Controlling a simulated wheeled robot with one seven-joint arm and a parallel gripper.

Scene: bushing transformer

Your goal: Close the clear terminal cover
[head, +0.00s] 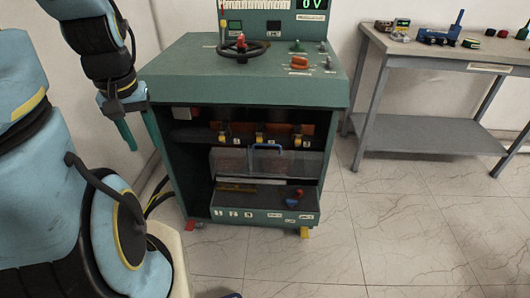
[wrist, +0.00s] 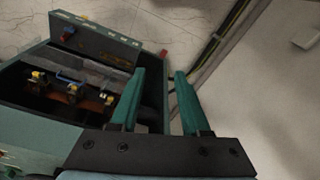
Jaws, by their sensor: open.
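The clear terminal cover (head: 300,162) is a see-through panel in the open front of the green cabinet (head: 230,95). It lies below a row of terminals (head: 260,139), which show uncovered. A blue handle (head: 267,147) sits at its upper edge. In the wrist view the cover (wrist: 105,70) and its blue handle (wrist: 68,80) are left of my fingers; its exact tilt is hard to tell. My gripper (head: 144,147) is open and empty, pointing down outside the cabinet's left side, apart from the cover. It also shows in the wrist view (wrist: 160,74).
A lower shelf (head: 265,205) with labels holds a red and blue item (head: 297,198) and sticks out at the cabinet's front. The cabinet's left side wall stands between my gripper and the cover. A grey workbench (head: 430,55) is at right.

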